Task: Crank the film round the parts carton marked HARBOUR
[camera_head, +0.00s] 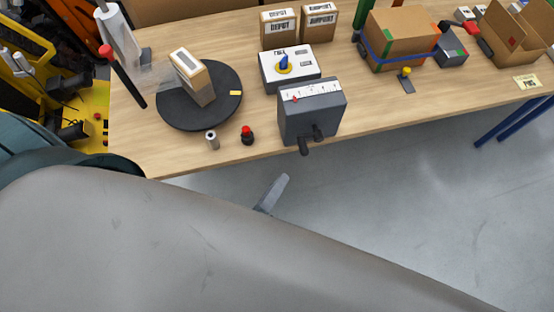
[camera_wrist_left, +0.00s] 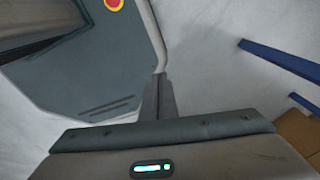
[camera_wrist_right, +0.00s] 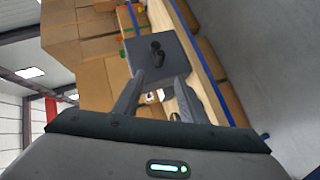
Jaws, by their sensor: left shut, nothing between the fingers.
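A tan carton (camera_head: 193,80) stands on the black turntable (camera_head: 178,117); I cannot read its label. A film roll (camera_head: 119,40) stands to its left, with clear film (camera_head: 152,76) stretching toward the carton. The grey crank box (camera_head: 312,120) stands at the table's front edge, its dark crank handle (camera_head: 310,138) facing out. My right gripper (camera_head: 276,190) is in front of the table edge, below the handle, partly hidden by my arm. In the right wrist view it (camera_wrist_right: 154,98) is open and empty, apart from the handle ahead. My left gripper (camera_wrist_left: 160,82) is shut and empty.
A white box with a blue knob (camera_head: 284,64) stands behind the crank box. Cartons marked DEPOT (camera_head: 279,27) and AIRPORT (camera_head: 319,22) stand further back. A small grey cylinder (camera_head: 212,140) and a red-topped object (camera_head: 247,136) sit near the front edge. A strapped carton (camera_head: 402,28) is at the right.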

